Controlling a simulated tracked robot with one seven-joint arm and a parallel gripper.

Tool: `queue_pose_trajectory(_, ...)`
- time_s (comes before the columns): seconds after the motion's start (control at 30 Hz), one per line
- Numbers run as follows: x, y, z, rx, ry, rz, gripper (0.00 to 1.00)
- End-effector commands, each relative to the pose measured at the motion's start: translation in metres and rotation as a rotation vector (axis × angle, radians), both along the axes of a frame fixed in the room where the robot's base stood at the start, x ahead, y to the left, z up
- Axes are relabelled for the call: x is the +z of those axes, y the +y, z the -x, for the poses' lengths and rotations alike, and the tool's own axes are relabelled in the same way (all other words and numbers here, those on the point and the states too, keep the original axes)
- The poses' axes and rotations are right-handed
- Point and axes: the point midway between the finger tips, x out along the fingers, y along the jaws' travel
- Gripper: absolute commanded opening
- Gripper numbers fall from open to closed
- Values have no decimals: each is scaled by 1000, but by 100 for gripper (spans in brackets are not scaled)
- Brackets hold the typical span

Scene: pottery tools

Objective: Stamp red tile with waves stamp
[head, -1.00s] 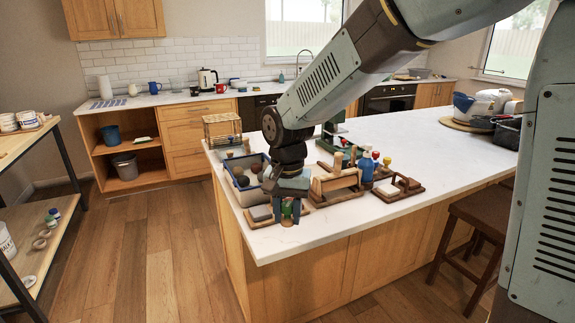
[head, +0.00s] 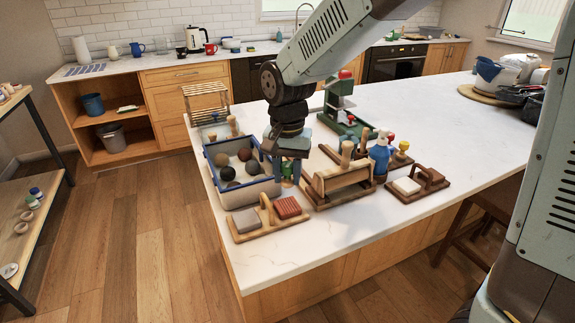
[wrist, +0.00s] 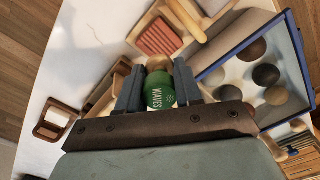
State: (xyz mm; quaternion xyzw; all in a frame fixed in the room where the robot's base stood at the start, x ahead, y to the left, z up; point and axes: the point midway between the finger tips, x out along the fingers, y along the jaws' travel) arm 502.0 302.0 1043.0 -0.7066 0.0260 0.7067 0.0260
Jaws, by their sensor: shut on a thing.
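The red tile (head: 288,207) lies in the right part of a wooden tray (head: 240,238) at the counter's front left corner. A grey tile (head: 246,221) lies to its left, past an upright wooden handle. My gripper (head: 288,172) is shut on the green waves stamp (head: 286,171), above and behind the red tile in the head view. In the wrist view my gripper (wrist: 160,90) has its two fingers on either side of the stamp's green top (wrist: 160,92), marked WAVES. The red tile (wrist: 158,38) shows beyond the fingertips, apart from them. The stamp's lower face is hidden.
A blue-rimmed bin of clay balls (head: 250,189) stands just left of my gripper. A wooden rack (head: 340,187) stands close on the right, with a blue spray bottle (head: 380,155) and a tray with a white tile (head: 407,186) beyond. The counter's front edge is clear.

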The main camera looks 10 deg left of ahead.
Motion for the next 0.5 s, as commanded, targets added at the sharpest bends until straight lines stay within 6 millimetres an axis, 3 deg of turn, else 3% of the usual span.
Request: queue_pose_trajectory(0.5,-46,0,1,1,1,1,4)
